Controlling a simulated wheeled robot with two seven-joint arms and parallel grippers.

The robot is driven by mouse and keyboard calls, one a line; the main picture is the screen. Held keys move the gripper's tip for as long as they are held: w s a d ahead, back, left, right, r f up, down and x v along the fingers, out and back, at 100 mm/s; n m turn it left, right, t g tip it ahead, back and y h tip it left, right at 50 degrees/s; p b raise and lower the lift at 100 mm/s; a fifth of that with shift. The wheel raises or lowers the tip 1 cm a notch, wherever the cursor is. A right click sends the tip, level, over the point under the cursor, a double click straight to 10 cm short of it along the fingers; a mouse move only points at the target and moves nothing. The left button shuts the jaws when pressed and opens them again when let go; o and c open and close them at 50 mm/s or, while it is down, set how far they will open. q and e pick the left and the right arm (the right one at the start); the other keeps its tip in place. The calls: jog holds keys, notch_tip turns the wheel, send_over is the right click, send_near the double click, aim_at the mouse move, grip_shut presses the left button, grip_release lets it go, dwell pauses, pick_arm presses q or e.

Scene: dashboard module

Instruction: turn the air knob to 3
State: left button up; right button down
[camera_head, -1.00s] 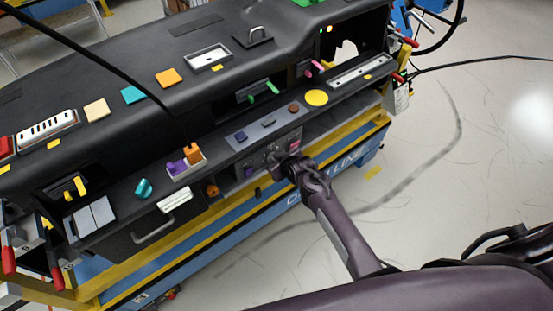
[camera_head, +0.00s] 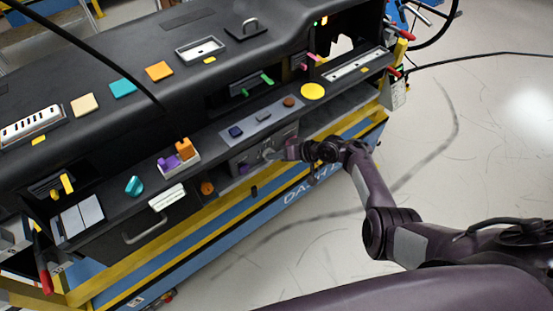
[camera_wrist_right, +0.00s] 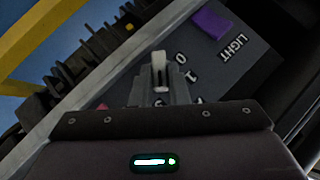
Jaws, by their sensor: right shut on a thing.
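The air knob (camera_wrist_right: 159,72) is a pale grey pointer in the wrist view, on a dark panel (camera_wrist_right: 228,75) with white numbers beside it. A 0 and a 1 are readable to its right; other marks are partly covered by the gripper. My right gripper (camera_wrist_right: 160,92) is shut on the knob. In the head view my right gripper (camera_head: 279,153) reaches the dashboard's front control panel (camera_head: 240,162) from the right and hides most of the knob. Which number the knob points to cannot be told. My left gripper is out of view.
A purple button (camera_wrist_right: 212,24) marked LIGHT is beside the knob in the wrist view. An orange knob (camera_head: 207,188) and a drawer handle (camera_head: 146,232) are to the left in the head view. Open floor (camera_head: 440,150) is at right.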

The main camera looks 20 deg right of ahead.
jog(key=shift+f+m+y+b, duration=0.15)
jog(key=shift+m+y+b, duration=0.15)
jog(key=shift+y+b, duration=0.15)
dwell(0.3)
jog(key=c, duration=1.4)
grip_release()
jog(key=v, duration=0.8)
jog(key=shift+p, duration=0.3)
jog(key=shift+w+f, duration=0.1)
